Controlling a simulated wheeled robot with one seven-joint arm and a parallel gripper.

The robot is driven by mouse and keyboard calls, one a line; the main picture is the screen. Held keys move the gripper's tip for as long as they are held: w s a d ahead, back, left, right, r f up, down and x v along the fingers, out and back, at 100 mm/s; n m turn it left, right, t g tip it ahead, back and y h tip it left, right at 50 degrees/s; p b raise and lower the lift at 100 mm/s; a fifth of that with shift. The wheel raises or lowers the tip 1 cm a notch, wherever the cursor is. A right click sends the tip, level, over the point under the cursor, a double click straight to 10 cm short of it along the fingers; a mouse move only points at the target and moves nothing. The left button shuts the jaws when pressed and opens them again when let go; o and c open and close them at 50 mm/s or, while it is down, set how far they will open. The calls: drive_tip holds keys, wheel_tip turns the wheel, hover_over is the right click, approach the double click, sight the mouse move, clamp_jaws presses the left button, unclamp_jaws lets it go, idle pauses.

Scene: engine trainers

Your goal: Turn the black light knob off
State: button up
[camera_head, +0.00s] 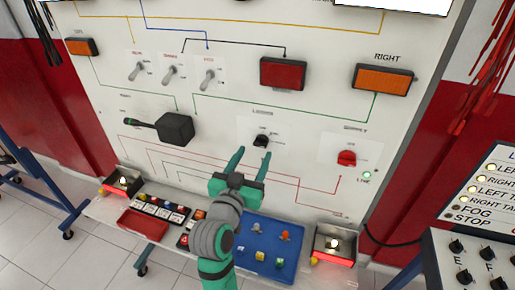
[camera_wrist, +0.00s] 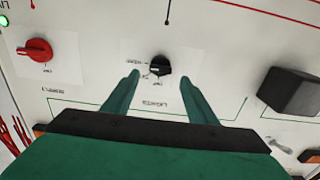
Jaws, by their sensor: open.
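The black light knob (camera_head: 262,140) is on the white panel under the label "LIGHTS", right of the black box with the lever. In the wrist view the knob (camera_wrist: 160,66) appears upside down, with a pale pointer mark on its face. My gripper (camera_head: 251,160) is open just below the knob in the head view. In the wrist view its two green fingers (camera_wrist: 160,88) stand apart, and the knob shows beyond them, between their tips. Nothing is between the fingers, and they do not appear to touch the knob.
A red knob (camera_head: 346,158) with a lit green lamp (camera_head: 367,175) sits to the right on the panel. A black box with a lever (camera_head: 176,130) is to the left. Toggle switches (camera_head: 170,75) are above. A blue tray (camera_head: 262,270) and a red tray (camera_head: 143,224) lie on the shelf below.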

sight(259, 145)
drive_tip(key=shift+x, duration=2.2)
drive_tip(key=c, duration=1.1)
